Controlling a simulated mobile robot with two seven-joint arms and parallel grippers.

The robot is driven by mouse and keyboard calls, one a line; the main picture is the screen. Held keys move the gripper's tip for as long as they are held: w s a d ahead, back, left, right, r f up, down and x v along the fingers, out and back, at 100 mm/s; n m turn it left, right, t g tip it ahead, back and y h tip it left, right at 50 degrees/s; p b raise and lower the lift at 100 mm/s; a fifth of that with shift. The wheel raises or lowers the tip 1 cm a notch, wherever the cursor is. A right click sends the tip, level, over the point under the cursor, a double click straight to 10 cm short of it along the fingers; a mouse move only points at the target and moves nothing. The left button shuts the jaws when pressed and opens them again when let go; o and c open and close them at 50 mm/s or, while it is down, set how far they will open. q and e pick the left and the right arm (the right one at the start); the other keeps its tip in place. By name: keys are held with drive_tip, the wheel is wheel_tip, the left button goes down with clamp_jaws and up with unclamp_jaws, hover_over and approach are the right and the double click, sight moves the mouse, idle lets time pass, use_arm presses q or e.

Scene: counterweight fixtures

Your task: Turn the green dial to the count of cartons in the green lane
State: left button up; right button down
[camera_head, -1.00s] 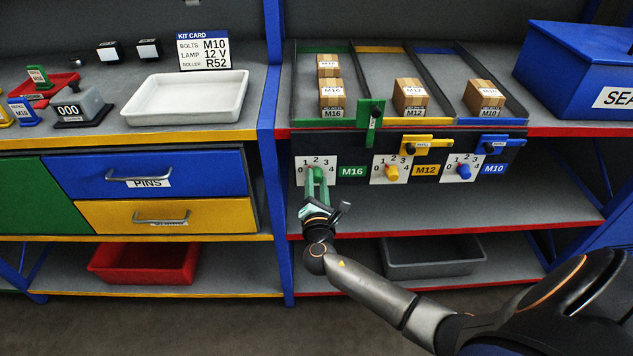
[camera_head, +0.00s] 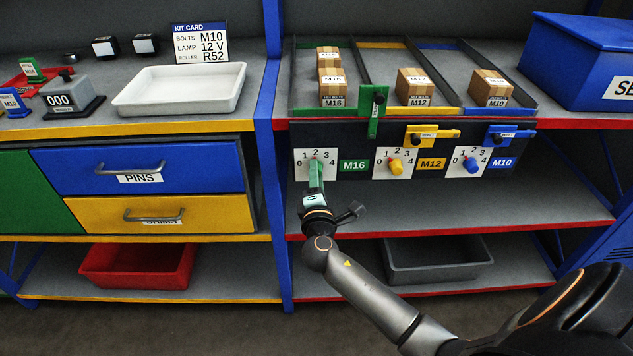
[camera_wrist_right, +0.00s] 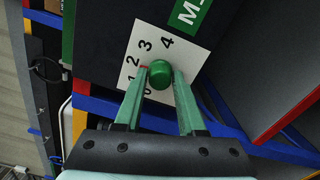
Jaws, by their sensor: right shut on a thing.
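The green dial (camera_wrist_right: 160,74) is a round green knob on a white plate marked 0 to 4, beside the green M16 label. My right gripper (camera_head: 316,168) is shut on it, with one green finger on either side of the knob in the right wrist view (camera_wrist_right: 164,82). The dial's red mark points at about 2. The green lane (camera_head: 304,96) on the shelf above holds two visible cartons in a row, a rear carton (camera_head: 328,55) and a front carton (camera_head: 333,90). A green gate piece (camera_head: 376,108) stands at the lane's front right. My left gripper is not in view.
The yellow dial (camera_head: 395,166) and blue dial (camera_head: 471,165) are to the right on the same panel. The yellow lane holds an M12 carton (camera_head: 413,86), the blue lane an M10 carton (camera_head: 490,88). A grey bin (camera_head: 440,261) sits below, behind my right arm.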

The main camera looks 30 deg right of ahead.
drive_tip(key=shift+f+m+b, duration=0.1)
drive_tip(key=shift+m+b, duration=0.3)
drive_tip(key=shift+m, duration=0.2)
drive_tip(key=c, duration=0.5)
unclamp_jaws()
drive_tip(key=shift+s, duration=0.1)
